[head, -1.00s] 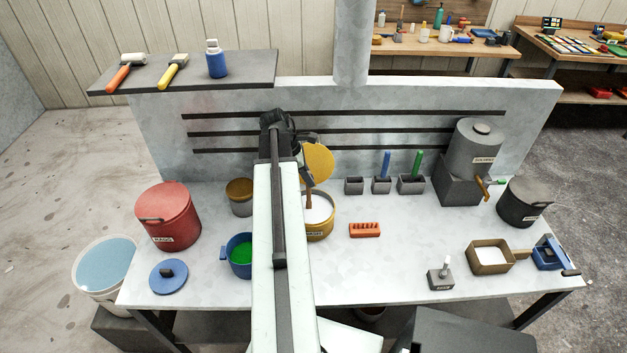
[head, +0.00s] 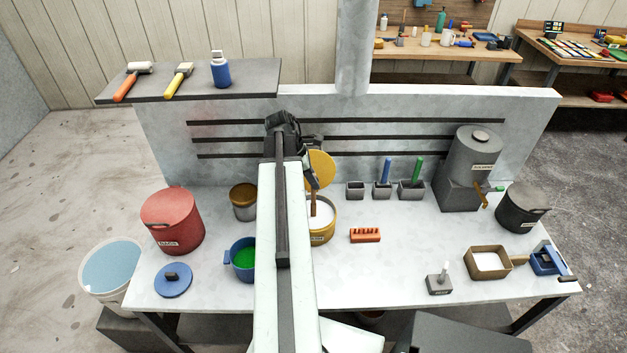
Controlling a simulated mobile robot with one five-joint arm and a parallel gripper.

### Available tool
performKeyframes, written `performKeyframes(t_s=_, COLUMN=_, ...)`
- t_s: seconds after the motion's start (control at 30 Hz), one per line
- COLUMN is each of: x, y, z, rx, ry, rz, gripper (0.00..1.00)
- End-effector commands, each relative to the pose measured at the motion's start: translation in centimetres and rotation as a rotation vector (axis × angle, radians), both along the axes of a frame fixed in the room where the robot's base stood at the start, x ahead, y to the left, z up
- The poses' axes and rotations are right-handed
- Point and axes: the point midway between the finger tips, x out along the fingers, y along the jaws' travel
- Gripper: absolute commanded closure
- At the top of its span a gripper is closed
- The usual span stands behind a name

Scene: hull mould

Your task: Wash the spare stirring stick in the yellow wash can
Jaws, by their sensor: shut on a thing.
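The yellow wash can (head: 322,238) stands open on the bench, holding pale liquid. Its round yellow lid (head: 321,166) stands upright behind it. My gripper (head: 313,184) is above the can, shut on a brown stirring stick (head: 313,206). The stick points down inside the can's rim, with its lower end at or in the pale liquid; how deep it sits I cannot tell. My arm hides the can's left side.
A blue pot of green paint (head: 242,258) stands left of my arm, with a red bin (head: 172,222) further left. An orange rack (head: 365,235) and small grey holders (head: 382,190) with blue and green sticks are to the right.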

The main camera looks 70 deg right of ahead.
Motion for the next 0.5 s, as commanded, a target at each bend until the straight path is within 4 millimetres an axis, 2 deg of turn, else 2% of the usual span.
performKeyframes(t_s=0.03, x=0.0, y=0.0, z=1.3, rx=0.0, ry=0.0, rz=0.0, gripper=1.0)
performKeyframes(t_s=0.3, x=0.0, y=0.0, z=4.4, rx=0.0, ry=0.0, rz=0.0, gripper=1.0)
performKeyframes(t_s=0.4, x=0.0, y=0.0, z=5.4, rx=0.0, ry=0.0, rz=0.0, gripper=1.0)
performKeyframes(t_s=0.5, x=0.0, y=0.0, z=5.6, rx=0.0, ry=0.0, rz=0.0, gripper=1.0)
